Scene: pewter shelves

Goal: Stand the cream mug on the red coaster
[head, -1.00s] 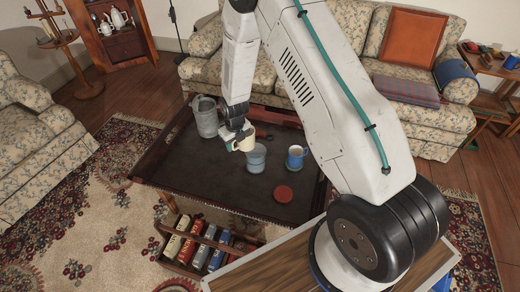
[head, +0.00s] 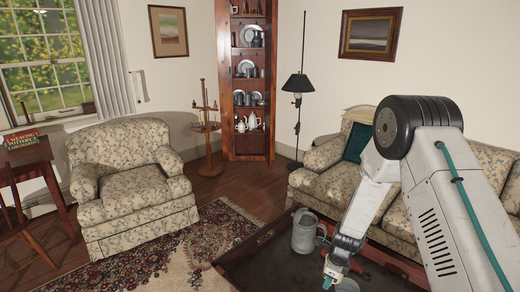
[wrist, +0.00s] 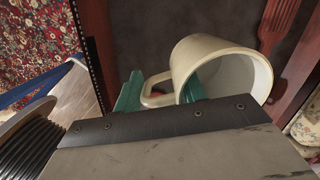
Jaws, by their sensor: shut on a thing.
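The cream mug (wrist: 208,52) is in the wrist view, its open rim toward the right and its handle (wrist: 157,82) toward the left. My gripper (wrist: 163,95) is shut on the mug, with teal fingers beside the handle and the mug's wall; the exact contact is partly hidden. In the head view my gripper (head: 335,278) is at the bottom edge over the dark table, with a pale bit of the mug (head: 347,286) just showing. The red coaster is outside the head view. A small red patch shows behind the handle in the wrist view; I cannot tell what it is.
A grey metal pitcher (head: 305,232) stands on the dark tray-like table (head: 262,262), left of my gripper. A reddish tool (wrist: 279,25) lies on the table in the wrist view. A sofa (head: 325,172) is behind the table and an armchair (head: 132,180) at left.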

